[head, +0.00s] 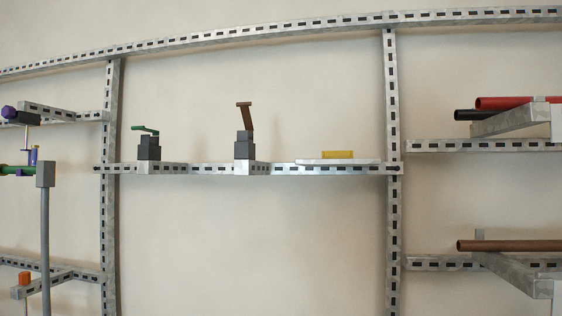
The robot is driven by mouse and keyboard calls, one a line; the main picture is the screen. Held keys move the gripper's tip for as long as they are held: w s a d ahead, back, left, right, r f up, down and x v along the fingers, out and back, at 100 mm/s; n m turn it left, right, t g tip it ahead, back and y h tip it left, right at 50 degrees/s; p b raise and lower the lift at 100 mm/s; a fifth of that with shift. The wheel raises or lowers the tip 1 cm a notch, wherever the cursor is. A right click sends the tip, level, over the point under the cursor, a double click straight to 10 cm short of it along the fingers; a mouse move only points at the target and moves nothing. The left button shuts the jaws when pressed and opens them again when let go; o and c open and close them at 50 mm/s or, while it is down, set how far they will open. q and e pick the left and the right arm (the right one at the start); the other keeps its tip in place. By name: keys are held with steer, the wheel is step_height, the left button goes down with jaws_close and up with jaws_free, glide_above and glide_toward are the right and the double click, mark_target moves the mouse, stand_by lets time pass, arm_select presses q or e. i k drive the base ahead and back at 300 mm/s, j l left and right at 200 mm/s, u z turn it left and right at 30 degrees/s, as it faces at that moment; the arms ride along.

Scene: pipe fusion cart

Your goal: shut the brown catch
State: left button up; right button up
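The brown catch (246,114) is in the middle of the head view. It is a brown lever with a short crosspiece on top, standing nearly upright with a slight tilt. It rises from a dark grey block (244,150) mounted on the middle rail. Neither of my grippers is in view, and nothing touches the catch.
A green catch (146,128) lies about level on a dark block to the left. A yellow piece (338,155) lies on a pale plate to the right. Red (510,102) and brown (510,246) pipes jut at right. A grey post (45,240) stands at left.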

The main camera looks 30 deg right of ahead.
mark_target(244, 107)
steer(key=i+z, duration=0.1)
steer(key=z, duration=0.35)
steer(key=j+z, duration=0.15)
steer(key=z, duration=0.3)
steer(key=i+j+z, duration=0.1)
steer(key=z, duration=0.35)
steer(key=i+j+z, duration=0.1)
steer(key=j+z, duration=0.25)
steer(key=j, duration=0.15)
steer(key=j+z, duration=0.3)
steer(key=j, duration=0.2)
